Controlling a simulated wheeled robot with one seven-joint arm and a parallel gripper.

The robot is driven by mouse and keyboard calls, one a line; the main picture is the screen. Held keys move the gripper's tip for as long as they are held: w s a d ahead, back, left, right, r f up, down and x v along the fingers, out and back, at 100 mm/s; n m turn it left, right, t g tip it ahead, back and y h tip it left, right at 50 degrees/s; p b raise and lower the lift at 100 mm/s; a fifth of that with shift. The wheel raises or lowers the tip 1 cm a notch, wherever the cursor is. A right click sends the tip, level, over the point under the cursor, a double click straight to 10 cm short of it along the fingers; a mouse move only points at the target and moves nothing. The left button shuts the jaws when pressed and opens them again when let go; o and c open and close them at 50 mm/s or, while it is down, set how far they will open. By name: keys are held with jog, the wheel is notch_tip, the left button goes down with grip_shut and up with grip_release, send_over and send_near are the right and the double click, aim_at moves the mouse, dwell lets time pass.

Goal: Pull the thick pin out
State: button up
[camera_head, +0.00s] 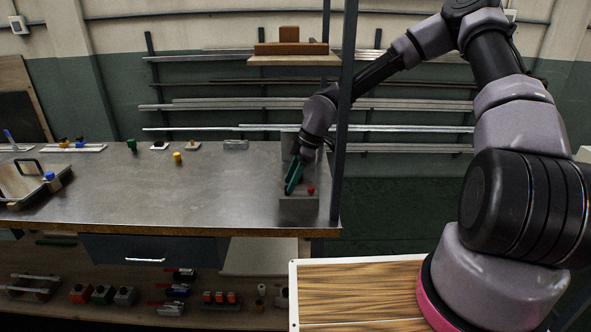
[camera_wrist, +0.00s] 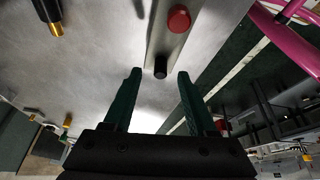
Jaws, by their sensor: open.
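A grey metal block (camera_head: 298,204) stands near the right end of the steel bench. It also shows in the wrist view (camera_wrist: 167,38), with a red round-headed pin (camera_wrist: 178,18) and a smaller-looking black-headed pin (camera_wrist: 160,66) in it. The red pin shows in the head view too (camera_head: 310,190). I cannot tell for certain which pin is the thick one; the red head looks wider. My gripper (camera_head: 293,178) is open, its green fingers above the block. In the wrist view the black head lies between the fingertips (camera_wrist: 159,76), apart from both; the red one lies beyond them.
A dark upright post (camera_head: 344,120) stands close to the right of my wrist. Green (camera_head: 132,146) and yellow (camera_head: 178,157) knobs stand farther left on the bench (camera_head: 225,185). The middle of the bench top is mostly clear.

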jog(key=shift+x, duration=0.8)
grip_shut()
jog(key=shift+r, duration=0.85)
dwell(0.4)
jog(key=shift+r, duration=1.35)
